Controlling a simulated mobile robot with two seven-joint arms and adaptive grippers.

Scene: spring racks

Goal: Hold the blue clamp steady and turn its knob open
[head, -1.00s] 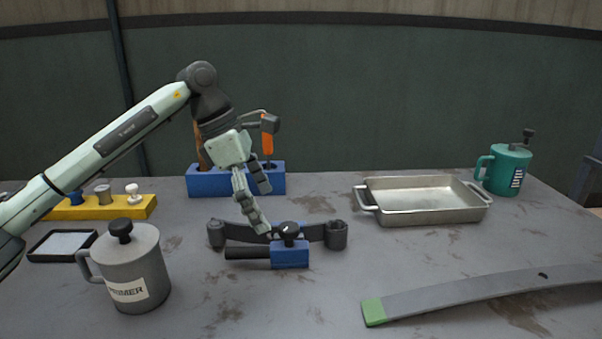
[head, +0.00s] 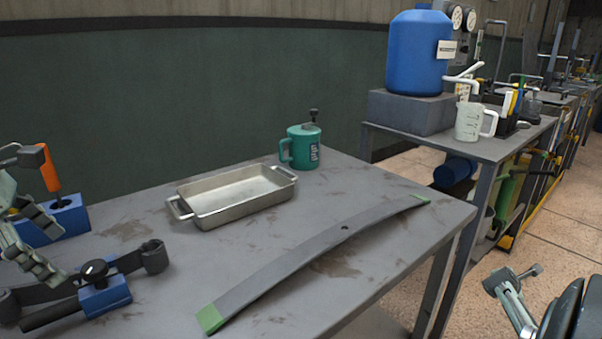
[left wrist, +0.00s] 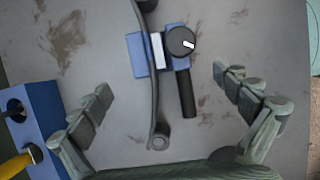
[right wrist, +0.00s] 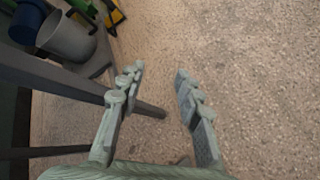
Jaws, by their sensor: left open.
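The blue clamp (head: 106,297) lies on the grey table at the lower left of the head view, with a black knob (head: 95,270) on top and a black handle (head: 50,315). A dark bar with rolled ends (head: 153,256) runs along it. The left wrist view shows the clamp (left wrist: 138,54), its knob (left wrist: 181,41) with a white mark, and the handle (left wrist: 187,95). My left gripper (left wrist: 162,82) is open and empty, its fingers spread to either side of the clamp without touching it. My right gripper (right wrist: 159,72) is open and empty over the floor.
A blue block (head: 60,222) holds an orange-handled tool. A second bench (head: 470,145) stands at the right; table legs are near my right gripper.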

